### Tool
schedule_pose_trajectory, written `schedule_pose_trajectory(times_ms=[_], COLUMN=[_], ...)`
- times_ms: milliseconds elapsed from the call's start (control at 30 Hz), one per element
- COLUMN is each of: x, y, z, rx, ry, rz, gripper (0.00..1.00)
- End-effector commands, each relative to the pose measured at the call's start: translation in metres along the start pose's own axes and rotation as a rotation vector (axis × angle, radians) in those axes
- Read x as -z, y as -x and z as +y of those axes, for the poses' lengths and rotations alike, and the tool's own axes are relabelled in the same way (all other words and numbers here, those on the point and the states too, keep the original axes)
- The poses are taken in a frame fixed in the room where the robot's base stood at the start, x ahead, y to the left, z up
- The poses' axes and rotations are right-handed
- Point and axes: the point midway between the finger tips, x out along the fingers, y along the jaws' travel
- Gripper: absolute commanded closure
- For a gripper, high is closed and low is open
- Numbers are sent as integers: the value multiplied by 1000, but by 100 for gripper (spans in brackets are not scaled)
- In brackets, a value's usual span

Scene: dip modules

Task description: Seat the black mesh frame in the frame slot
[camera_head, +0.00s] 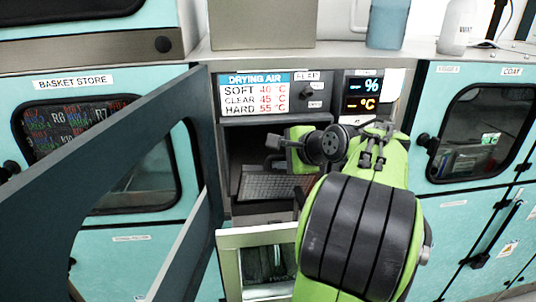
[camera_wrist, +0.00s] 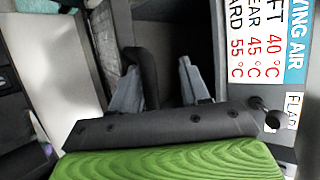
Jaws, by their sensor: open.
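A dark mesh panel, which looks like the black mesh frame (camera_head: 266,186), lies low inside the open dark bay under the DRYING AIR sign. Its right part is hidden behind my arm. My gripper (camera_head: 277,152) is at the mouth of the bay, above the panel. In the wrist view my gripper (camera_wrist: 158,88) shows two grey fingers standing apart. A dark curved bar (camera_wrist: 148,65) shows near the left finger; I cannot tell whether it touches or belongs to the frame. I cannot make out the frame slot.
The DRYING AIR sign (camera_head: 254,92) and a readout (camera_head: 363,95) sit above the bay. A pale-framed opening (camera_head: 262,262) is below. A closed COAT cabinet (camera_head: 480,130) is at right.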

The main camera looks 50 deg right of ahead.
Motion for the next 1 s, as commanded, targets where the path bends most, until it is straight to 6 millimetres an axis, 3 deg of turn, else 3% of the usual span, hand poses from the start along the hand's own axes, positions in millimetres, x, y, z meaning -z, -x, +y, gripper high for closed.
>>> schedule_pose_trajectory(times_ms=[100,200,1000], x=[1,0,0], y=[22,30,30], z=[-1,0,0], rx=[-1,-1,0], ry=[-2,-2,-1], rz=[3,1,-1], gripper=[54,54,54])
